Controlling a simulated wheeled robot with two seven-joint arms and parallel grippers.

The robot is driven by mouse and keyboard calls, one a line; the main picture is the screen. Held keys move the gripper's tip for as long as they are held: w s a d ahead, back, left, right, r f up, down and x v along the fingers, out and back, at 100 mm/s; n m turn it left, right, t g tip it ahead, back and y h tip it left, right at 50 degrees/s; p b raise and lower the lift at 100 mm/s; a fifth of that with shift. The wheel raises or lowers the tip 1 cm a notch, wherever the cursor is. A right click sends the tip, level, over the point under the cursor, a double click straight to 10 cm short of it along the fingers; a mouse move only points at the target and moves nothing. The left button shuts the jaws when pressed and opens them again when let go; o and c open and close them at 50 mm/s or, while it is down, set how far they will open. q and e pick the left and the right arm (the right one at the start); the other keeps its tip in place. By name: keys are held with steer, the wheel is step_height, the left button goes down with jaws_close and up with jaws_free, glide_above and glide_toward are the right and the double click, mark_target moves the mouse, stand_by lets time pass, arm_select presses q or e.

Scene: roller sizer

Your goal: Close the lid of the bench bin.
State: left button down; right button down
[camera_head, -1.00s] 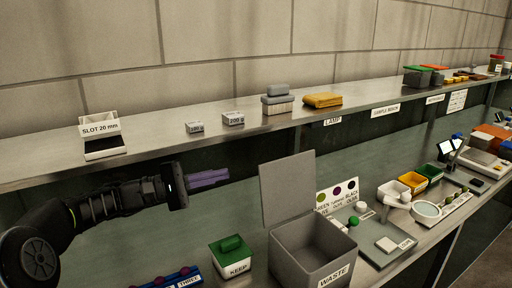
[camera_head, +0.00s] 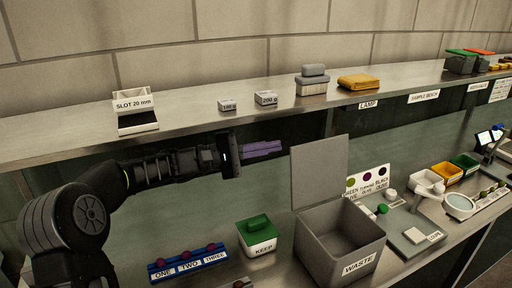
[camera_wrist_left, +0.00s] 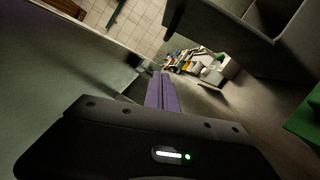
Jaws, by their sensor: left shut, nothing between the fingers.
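The bench bin is a grey box (camera_head: 322,252) labelled WASTE, standing on the bench at the lower middle of the head view. Its flat grey lid (camera_head: 319,172) stands upright at the back edge, so the bin is open. My left gripper (camera_head: 280,147), with purple fingers, is shut and empty. It appears just left of the raised lid, above the bench; whether it touches the lid is not clear. In the left wrist view the purple fingers (camera_wrist_left: 160,92) are together, and the grey bin (camera_wrist_left: 262,25) shows at the upper right. My right gripper is not in view.
A green-lidded KEEP box (camera_head: 258,236) stands left of the bin. A blue ONE-TWO-THREE rack (camera_head: 188,264) is farther left. A colour card (camera_head: 367,182) and small trays sit right of the bin. The steel shelf (camera_head: 200,117) runs above and behind.

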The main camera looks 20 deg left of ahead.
mark_target(315, 169)
arm_select(q)
steer(key=d+r+p, duration=0.1)
steer(key=d, duration=0.5)
steer(key=shift+s+d+r, duration=0.15)
steer(key=shift+s+r, duration=0.1)
steer(key=shift+r, duration=0.15)
